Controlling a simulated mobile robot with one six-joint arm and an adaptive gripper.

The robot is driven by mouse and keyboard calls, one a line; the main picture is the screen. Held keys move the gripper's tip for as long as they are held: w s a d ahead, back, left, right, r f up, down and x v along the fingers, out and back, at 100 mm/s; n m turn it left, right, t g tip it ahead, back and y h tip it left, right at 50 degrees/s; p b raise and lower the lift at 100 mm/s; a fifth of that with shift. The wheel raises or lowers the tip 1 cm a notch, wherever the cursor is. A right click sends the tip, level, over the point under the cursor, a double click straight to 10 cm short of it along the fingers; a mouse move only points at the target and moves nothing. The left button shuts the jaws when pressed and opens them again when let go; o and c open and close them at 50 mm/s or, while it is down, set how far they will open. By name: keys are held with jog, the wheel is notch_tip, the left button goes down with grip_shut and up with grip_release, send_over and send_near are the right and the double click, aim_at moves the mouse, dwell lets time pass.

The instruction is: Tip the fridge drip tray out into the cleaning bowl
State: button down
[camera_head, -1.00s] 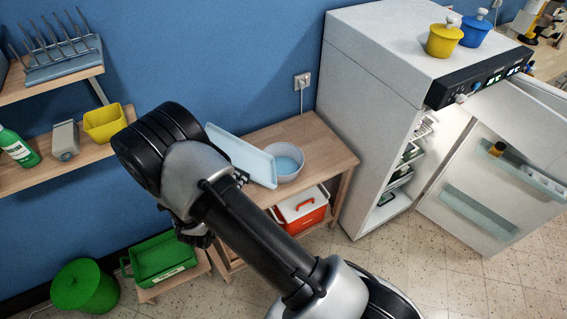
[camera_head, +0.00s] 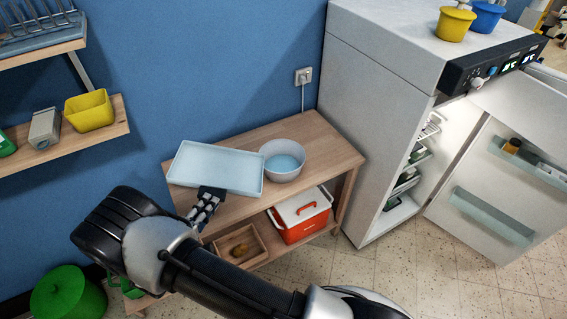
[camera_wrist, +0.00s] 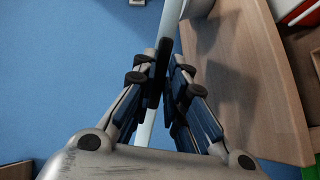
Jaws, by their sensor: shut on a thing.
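The drip tray (camera_head: 214,169) is a pale blue, shallow rectangular tray. In the head view it appears roughly level, left of the bowl and above the wooden table; I cannot tell whether it touches the table. I make out no liquid in it. The cleaning bowl (camera_head: 282,174) is white, upright on the table, with blue liquid inside. My gripper (camera_head: 208,198) is shut on the tray's near edge. In the wrist view my gripper (camera_wrist: 165,75) has the tray's thin edge (camera_wrist: 171,28) between its fingers.
The wooden table (camera_head: 325,145) has bare room right of the bowl. Its lower shelf holds a red and white cooler (camera_head: 300,222) and a wooden box (camera_head: 240,246). The fridge (camera_head: 375,105) stands right with its door (camera_head: 490,190) open. A wall shelf (camera_head: 60,150) is at left.

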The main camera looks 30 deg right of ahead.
jog(key=a+f+n+t+h+b, duration=0.1)
jog(key=a+f+b, duration=0.2)
jog(key=f+b, duration=0.4)
jog(key=shift+s+n+h+b, duration=0.15)
jog(key=shift+n+h+b, duration=0.25)
jog(key=shift+b, duration=0.3)
jog(key=shift+r, duration=0.15)
